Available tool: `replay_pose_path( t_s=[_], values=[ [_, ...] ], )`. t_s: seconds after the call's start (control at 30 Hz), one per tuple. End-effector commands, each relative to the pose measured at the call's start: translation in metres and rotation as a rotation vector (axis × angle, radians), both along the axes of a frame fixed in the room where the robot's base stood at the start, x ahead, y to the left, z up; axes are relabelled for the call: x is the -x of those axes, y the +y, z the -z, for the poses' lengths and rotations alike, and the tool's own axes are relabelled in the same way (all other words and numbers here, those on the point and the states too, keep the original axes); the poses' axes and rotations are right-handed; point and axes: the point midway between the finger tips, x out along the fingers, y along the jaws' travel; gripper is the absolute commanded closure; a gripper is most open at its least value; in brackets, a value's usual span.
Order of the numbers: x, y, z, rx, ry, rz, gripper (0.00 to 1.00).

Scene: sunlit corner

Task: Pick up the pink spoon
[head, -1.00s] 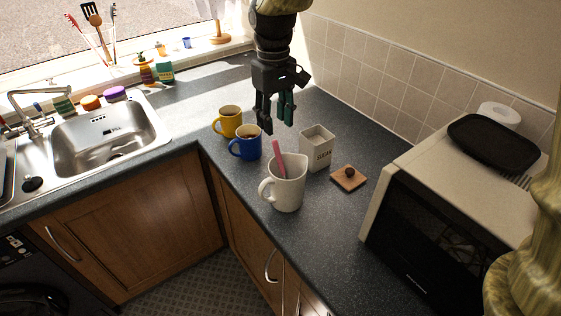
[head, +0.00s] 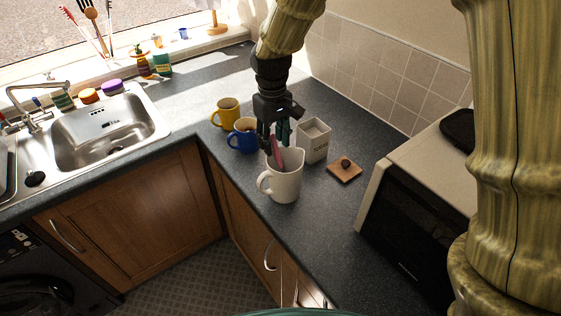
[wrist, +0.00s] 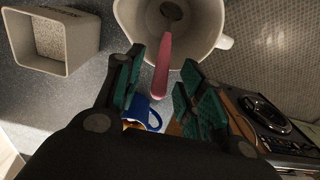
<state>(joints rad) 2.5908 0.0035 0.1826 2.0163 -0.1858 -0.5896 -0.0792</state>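The pink spoon (wrist: 162,70) stands tilted in the white jug (head: 285,184), its pink handle leaning on the rim and its metal bowl inside the jug. In the head view the handle (head: 276,155) shows just above the jug, at my fingertips. My gripper (head: 274,142) points down over the jug's rim. In the wrist view my gripper (wrist: 157,88) is open, with teal finger pads on either side of the handle and visible gaps between pads and spoon.
A white square canister (head: 313,143) stands right of the jug, its wooden lid (head: 345,170) beside it. A blue mug (head: 243,136) and a yellow mug (head: 225,112) stand behind left. A black-fronted oven (head: 400,235) is at right.

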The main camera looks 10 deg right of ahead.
Motion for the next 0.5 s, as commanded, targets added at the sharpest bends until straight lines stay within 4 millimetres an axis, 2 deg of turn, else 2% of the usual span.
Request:
replay_pose_path(
  t_s=[0.33,0.37,0.5],
  values=[
    [0.0,0.0,0.006,0.0,-0.001,0.0,0.61],
    [0.0,0.0,0.006,0.0,-0.001,0.0,0.63],
    [0.0,0.0,0.0059,0.0,-0.001,0.0,0.89]
  ],
)
